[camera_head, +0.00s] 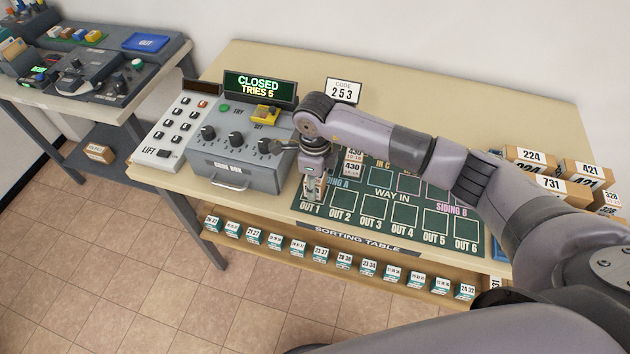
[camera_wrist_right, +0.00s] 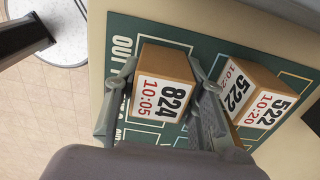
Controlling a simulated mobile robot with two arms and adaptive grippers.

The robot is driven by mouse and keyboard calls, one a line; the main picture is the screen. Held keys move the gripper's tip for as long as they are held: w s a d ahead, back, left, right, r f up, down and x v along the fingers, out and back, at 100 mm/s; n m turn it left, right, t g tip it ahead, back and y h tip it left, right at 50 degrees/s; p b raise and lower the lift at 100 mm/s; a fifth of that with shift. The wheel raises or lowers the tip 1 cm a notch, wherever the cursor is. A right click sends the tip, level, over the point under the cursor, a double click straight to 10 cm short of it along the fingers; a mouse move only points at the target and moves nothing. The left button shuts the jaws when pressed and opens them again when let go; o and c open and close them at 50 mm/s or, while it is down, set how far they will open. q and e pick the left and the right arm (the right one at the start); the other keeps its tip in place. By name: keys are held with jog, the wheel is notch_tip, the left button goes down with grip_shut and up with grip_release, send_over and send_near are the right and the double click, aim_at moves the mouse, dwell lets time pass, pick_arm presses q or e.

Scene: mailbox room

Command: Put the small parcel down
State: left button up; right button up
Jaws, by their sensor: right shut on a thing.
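The small parcel is a tan box with a white label reading 824 and 10:05; it shows in the right wrist view (camera_wrist_right: 165,88). My right gripper (camera_wrist_right: 160,92) is shut on it, one finger on each side. In the head view the right gripper (camera_head: 315,176) points down at the OUT 1 square of the green sorting mat (camera_head: 374,236) and mostly hides the parcel (camera_head: 313,190). The parcel is over or on that square; I cannot tell whether it touches the mat. My left gripper is not in view.
A parcel labelled 522 (camera_wrist_right: 254,97) is close beside the held one. A parcel labelled 430 (camera_head: 352,168) stands right of my gripper. The grey code box (camera_head: 237,178) is close on the left. Squares OUT 2 to OUT 5 look empty. Several parcels, including 224 (camera_head: 531,156), stand far right.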

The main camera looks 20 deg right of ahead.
jog(key=o, duration=1.2)
jog(key=shift+f, duration=0.1)
jog(key=shift+r+p, duration=0.3)
jog(key=shift+p, duration=0.05)
notch_tip(320, 180, up, 10)
jog(key=b, duration=0.3)
jog(key=shift+r+b, duration=0.2)
jog(key=shift+b, duration=0.2)
jog(key=shift+r, duration=0.7)
